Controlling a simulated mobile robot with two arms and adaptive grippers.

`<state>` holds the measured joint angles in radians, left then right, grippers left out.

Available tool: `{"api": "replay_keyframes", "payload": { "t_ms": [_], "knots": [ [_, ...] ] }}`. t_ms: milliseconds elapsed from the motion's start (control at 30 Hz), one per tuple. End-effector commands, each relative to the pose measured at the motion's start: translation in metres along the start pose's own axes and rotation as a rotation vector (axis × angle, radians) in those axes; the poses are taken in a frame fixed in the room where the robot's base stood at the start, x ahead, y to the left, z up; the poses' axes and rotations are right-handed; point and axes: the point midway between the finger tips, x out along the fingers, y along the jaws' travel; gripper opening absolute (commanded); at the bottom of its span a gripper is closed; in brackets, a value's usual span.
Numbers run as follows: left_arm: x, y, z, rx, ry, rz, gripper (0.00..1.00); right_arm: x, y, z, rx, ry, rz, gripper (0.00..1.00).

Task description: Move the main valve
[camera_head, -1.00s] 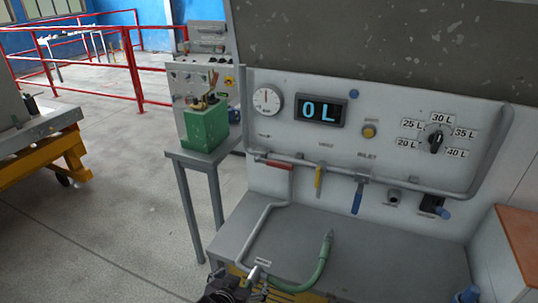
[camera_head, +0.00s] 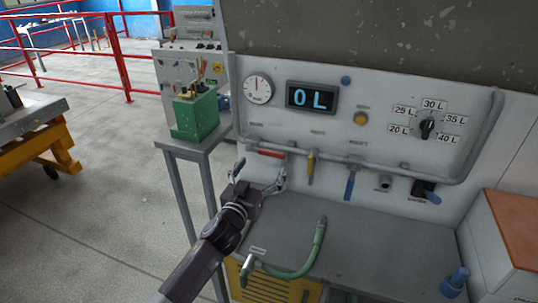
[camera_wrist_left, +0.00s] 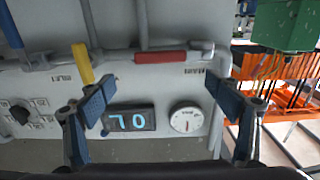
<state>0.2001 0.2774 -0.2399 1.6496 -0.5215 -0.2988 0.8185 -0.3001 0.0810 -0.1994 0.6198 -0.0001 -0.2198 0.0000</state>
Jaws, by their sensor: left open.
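A valve with a red lever handle (camera_head: 271,153) sits at the left end of the grey pipe on the panel; its handle lies along the pipe. I take it to be the main valve, but its label is too small to read surely. In the left wrist view, which is upside down, the red handle (camera_wrist_left: 160,57) shows between and beyond my fingers. My left gripper (camera_head: 260,172) is open and empty, just in front of and below the red handle, seemingly apart from it. It also shows in the left wrist view (camera_wrist_left: 162,90). My right gripper is not in view.
A yellow handle (camera_head: 311,167) and a blue handle (camera_head: 350,184) hang from the same pipe, to the right. The display (camera_head: 311,97) reads 0 L. A green hose (camera_head: 318,250) lies on the bench top (camera_head: 380,245). A green box (camera_head: 196,115) stands on a stand at left.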

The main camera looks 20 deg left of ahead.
Motion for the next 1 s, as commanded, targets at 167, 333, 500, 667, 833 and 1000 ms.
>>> {"api": "replay_keyframes", "payload": {
  "t_ms": [167, 333, 500, 667, 833, 1000],
  "knots": [
    [0.026, 0.0, -0.003, 0.0, 0.0, -0.002, 0.83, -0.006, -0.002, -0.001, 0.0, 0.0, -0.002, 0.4],
    [0.048, 0.0, -0.001, 0.0, -0.001, -0.002, 0.83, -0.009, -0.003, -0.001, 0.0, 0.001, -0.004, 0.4],
    [0.061, 0.0, 0.0, 0.0, -0.001, -0.002, 0.83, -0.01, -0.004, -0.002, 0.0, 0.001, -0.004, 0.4],
    [0.066, 0.0, 0.0, 0.0, -0.002, -0.002, 0.83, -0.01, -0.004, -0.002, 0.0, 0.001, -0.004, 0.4],
    [0.066, 0.0, 0.0, 0.0, -0.002, -0.002, 0.83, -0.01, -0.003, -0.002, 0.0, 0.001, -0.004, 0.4],
    [0.066, 0.0, 0.0, 0.0, -0.002, -0.002, 0.72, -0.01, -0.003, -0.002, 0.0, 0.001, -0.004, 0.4]
  ]
}}
